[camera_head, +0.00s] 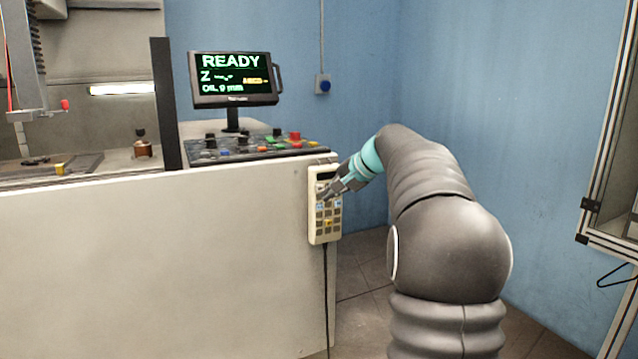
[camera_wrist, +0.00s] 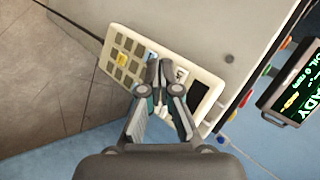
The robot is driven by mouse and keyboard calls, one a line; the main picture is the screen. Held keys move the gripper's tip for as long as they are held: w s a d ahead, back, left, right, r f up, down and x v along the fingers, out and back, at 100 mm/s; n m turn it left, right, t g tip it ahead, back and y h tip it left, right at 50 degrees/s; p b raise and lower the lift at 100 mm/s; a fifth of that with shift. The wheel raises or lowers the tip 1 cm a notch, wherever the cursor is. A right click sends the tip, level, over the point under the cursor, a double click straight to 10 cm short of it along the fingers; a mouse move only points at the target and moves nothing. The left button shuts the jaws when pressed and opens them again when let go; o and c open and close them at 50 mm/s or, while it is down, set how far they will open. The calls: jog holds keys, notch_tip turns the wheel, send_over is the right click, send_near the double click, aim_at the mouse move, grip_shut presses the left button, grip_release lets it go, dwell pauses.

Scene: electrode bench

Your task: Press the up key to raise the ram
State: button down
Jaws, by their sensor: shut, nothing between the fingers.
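A cream handheld keypad (camera_head: 316,232) hangs on the right end of the machine's pale front panel, with its cable running down. It has rows of small keys, some blue, some yellow, and a dark display near its top. It also shows tilted in the wrist view (camera_wrist: 117,40). My gripper (camera_head: 322,196) is shut and empty, its fingertips over the upper keys. In the wrist view the fingertips (camera_wrist: 161,64) are close to a blue key and a white key. I cannot tell whether they touch. The fingers hide part of the keys, and no key label is readable.
A monitor (camera_head: 233,79) reads READY, with a Z line and an oil line. Below it is a sloped panel (camera_head: 255,149) with coloured buttons. The machine's ram column (camera_head: 22,60) stands at far left. A framed cabinet (camera_head: 610,200) stands at right.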

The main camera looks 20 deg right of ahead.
aim_at(320, 188)
jog(key=shift+w, duration=0.6)
jog(key=shift+w+p, duration=0.15)
jog(key=shift+p, duration=0.25)
dwell(0.8)
jog(key=shift+w, duration=0.3)
